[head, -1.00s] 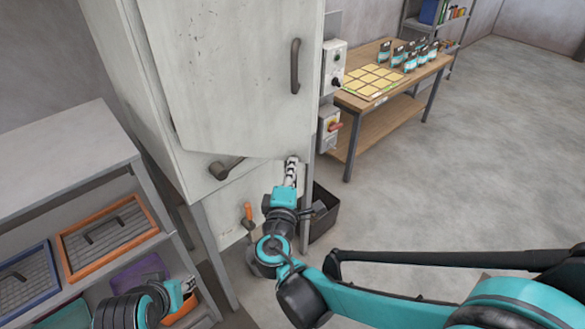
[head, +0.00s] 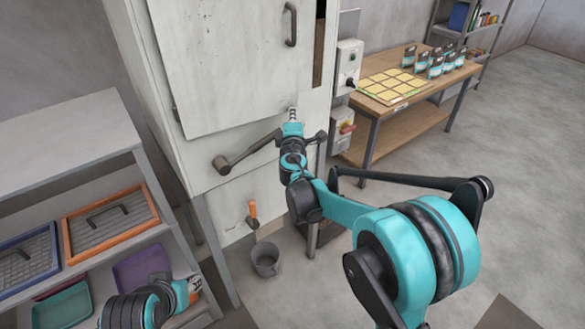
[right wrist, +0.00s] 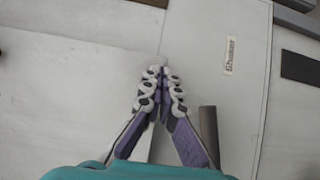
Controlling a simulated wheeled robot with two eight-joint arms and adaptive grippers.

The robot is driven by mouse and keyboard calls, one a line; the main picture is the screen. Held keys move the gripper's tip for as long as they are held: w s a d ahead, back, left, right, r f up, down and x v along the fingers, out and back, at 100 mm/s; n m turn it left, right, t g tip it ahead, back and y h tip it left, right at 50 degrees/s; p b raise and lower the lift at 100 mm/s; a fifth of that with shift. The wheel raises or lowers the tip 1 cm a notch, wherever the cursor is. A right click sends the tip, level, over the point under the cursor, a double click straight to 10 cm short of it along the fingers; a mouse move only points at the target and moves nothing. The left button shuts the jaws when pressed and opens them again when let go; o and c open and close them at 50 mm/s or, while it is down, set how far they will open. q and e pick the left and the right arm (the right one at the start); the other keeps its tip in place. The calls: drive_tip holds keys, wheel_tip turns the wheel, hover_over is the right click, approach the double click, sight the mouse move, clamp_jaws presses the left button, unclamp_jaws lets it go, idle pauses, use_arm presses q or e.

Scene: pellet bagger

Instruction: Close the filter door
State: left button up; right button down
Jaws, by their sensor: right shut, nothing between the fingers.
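The filter door (head: 225,60) is a large pale panel with a dark handle (head: 291,24) near its right edge. It appears ajar: a dark, brownish opening (head: 319,50) shows along its right side. My right gripper (head: 293,113) is shut and empty at the door's lower right corner; I cannot tell if it touches. In the right wrist view its closed fingertips (right wrist: 160,72) are before the pale panels. A grey lever (head: 245,153) sits below the door. My left gripper (head: 192,291) is low at the left, too small to read.
A shelf with framed trays (head: 110,222) stands left. Switch boxes (head: 346,68) are on the machine's right side, and a wooden table (head: 400,118) with bags is beyond. A bucket (head: 266,259) stands below the machine.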

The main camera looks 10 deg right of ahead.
sight(285, 110)
drive_tip(key=w, duration=0.1)
drive_tip(key=w+a, duration=0.1)
drive_tip(key=w, duration=0.3)
drive_tip(key=shift+a, duration=0.25)
drive_tip(key=shift+r, duration=0.2)
drive_tip(key=shift+s, duration=0.1)
